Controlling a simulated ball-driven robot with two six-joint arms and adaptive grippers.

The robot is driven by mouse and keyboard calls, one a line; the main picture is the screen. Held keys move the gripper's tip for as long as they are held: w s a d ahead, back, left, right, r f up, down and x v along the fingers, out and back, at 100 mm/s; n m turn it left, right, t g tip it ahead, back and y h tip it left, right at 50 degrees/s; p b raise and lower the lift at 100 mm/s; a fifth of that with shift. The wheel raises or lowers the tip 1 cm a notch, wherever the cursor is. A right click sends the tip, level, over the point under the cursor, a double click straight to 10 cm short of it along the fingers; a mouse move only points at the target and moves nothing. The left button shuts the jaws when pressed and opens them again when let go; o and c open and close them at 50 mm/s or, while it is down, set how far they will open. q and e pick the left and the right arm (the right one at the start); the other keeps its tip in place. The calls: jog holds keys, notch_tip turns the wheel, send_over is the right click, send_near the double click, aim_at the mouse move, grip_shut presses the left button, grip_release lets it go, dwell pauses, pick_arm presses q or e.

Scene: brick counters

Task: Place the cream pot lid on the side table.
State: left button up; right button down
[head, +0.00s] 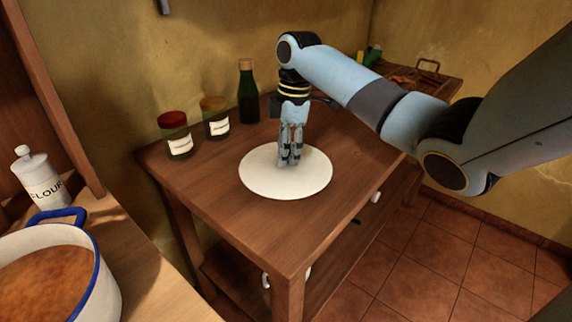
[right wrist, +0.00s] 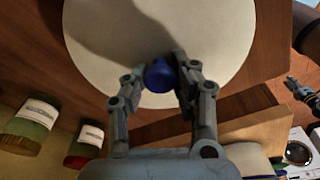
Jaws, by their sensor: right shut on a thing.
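The cream pot lid (head: 262,180) is a flat round disc with a blue knob (right wrist: 159,76). It lies level at the top of the wooden side table (head: 210,172), near its middle; I cannot tell whether it touches the wood. My right gripper (head: 290,158) points down over the lid's centre. In the right wrist view its fingers (right wrist: 160,72) are shut on the blue knob from both sides. In the head view the fingers hide the knob. A small part at the right edge of the right wrist view may be my left gripper (right wrist: 303,94); its state is unclear.
A red-lidded jar (head: 175,135), a yellow-lidded jar (head: 215,118) and a dark green bottle (head: 248,92) stand along the table's back edge. A white blue-rimmed pot (head: 105,285) and a flour canister (head: 38,175) are on the left counter. The table's front is clear.

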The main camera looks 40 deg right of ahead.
notch_tip(320, 180, down, 4)
jog(key=shift+r, duration=0.25)
jog(key=shift+f, duration=0.15)
jog(key=c, duration=1.1)
grip_release()
jog(key=shift+o, duration=0.2)
jog(key=r, duration=0.4)
jog(key=d+r, duration=0.1)
jog(key=r, duration=0.7)
jog(key=shift+s+d+r, duration=0.1)
jog(key=shift+s+d, duration=0.05)
jog(key=shift+s, duration=0.2)
